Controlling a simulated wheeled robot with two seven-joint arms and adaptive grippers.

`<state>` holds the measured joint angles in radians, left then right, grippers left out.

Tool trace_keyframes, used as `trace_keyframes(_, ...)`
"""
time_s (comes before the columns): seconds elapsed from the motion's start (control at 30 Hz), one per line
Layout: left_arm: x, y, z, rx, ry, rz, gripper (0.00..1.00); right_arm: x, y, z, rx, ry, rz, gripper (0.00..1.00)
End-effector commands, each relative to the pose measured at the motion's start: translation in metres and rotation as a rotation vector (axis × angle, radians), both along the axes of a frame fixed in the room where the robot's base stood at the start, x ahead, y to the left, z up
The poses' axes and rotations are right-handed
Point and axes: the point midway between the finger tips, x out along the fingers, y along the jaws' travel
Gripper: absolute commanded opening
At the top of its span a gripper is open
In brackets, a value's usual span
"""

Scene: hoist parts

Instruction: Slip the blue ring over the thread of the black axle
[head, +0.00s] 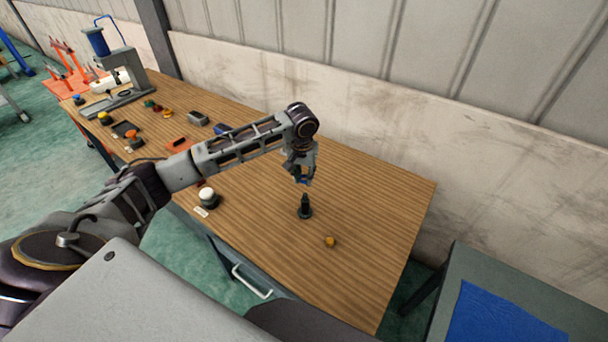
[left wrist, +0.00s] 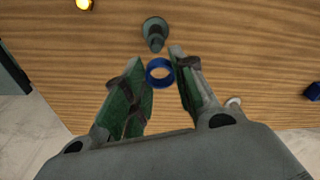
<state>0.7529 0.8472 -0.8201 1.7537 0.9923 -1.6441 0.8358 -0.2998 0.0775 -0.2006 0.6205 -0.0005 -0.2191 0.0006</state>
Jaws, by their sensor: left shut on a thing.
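The black axle (head: 305,208) stands upright on the wooden table, its thin thread end pointing up. In the left wrist view it shows (left wrist: 155,36) just beyond the fingertips. My left gripper (head: 302,177) points down over the table, above the axle. It is shut on the blue ring (left wrist: 160,72), which sits between the fingertips. In the head view the ring is a small blue spot (head: 303,181), mostly hidden by the fingers. The ring looks apart from the axle. My right gripper is not in view.
A small orange-yellow part (head: 330,242) lies in front of the axle. A white-topped part (head: 207,197) stands near the left front edge. Several small parts and a press (head: 115,70) stand at the table's far left. The table's right side (head: 390,210) is clear.

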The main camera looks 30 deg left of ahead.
Motion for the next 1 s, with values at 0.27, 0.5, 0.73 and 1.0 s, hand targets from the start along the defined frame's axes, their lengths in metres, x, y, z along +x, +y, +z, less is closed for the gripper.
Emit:
trace_keyframes(0.27,-0.0003,-0.0033,-0.0002,0.000,-0.001,0.023,0.19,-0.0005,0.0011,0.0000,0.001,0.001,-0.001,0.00)
trace_keyframes(0.5,-0.0003,-0.0033,-0.0003,0.000,0.000,0.031,0.19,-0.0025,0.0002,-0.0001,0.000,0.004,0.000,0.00)
trace_keyframes(0.73,-0.0003,-0.0033,-0.0005,0.000,0.000,0.031,0.19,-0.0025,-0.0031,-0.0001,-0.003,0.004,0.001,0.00)
trace_keyframes(1.0,-0.0005,-0.0032,-0.0053,0.000,0.001,0.031,0.19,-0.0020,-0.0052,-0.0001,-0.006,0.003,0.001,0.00)
